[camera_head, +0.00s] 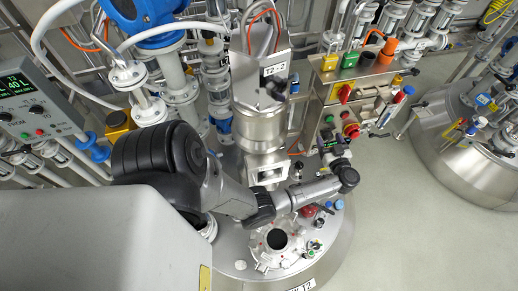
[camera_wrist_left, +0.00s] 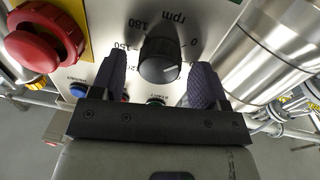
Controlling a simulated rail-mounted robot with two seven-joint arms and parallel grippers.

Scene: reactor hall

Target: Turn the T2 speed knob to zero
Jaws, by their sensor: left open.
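The T2 speed knob (camera_wrist_left: 160,60) is a black round knob on a pale panel, with a white pointer mark facing the lower right in the left wrist view. A printed scale runs around it, with "rpm", "180", "150" and "0" readable. My left gripper (camera_wrist_left: 158,82) is open, with one dark ribbed finger on each side of the knob. Gaps show between knob and fingers; their depth along the knob I cannot tell. In the head view, my left gripper (camera_head: 334,148) is at the lower left of the control box (camera_head: 319,100). My right gripper is not in view.
A red emergency button (camera_wrist_left: 42,44) on yellow, a blue button (camera_wrist_left: 78,90) and a green button (camera_wrist_left: 155,101) sit close to the gripper. A steel cylinder (camera_wrist_left: 270,50) stands right of the panel. The T2 vessel lid (camera_head: 240,240) lies below my arm; open floor (camera_head: 400,220) lies right.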

